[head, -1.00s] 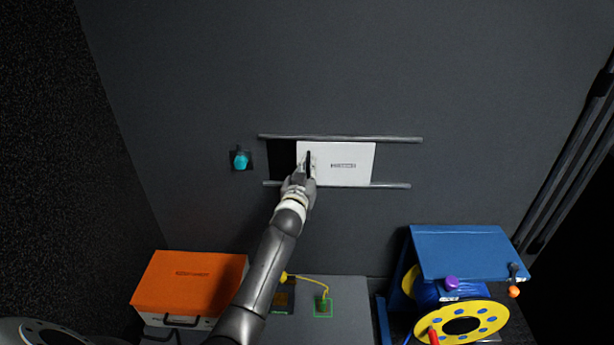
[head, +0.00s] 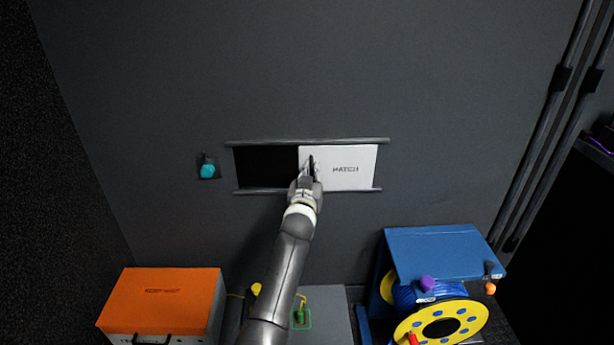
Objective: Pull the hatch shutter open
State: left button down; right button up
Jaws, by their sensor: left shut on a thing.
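The hatch shutter (head: 350,168) is a white sliding panel marked HATCH on the dark wall, between an upper rail (head: 300,141) and a lower rail. It covers the right part of the span between the rails. A black opening (head: 265,168) shows to its left. My left gripper (head: 311,170) is at the shutter's left edge, shut on the dark upright handle (head: 312,162), which the fingers partly hide. My right gripper is not in view.
A teal knob (head: 208,170) sits on the wall left of the opening. Below stand an orange-lidded case (head: 162,298), a grey surface (head: 330,305) with a yellow cable, and a blue stand (head: 440,252) with a yellow reel (head: 441,324).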

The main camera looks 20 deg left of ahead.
pick_arm(q)
jog(key=shift+r, duration=0.1)
jog(key=c, duration=1.5)
grip_release()
jog(key=v, duration=1.2)
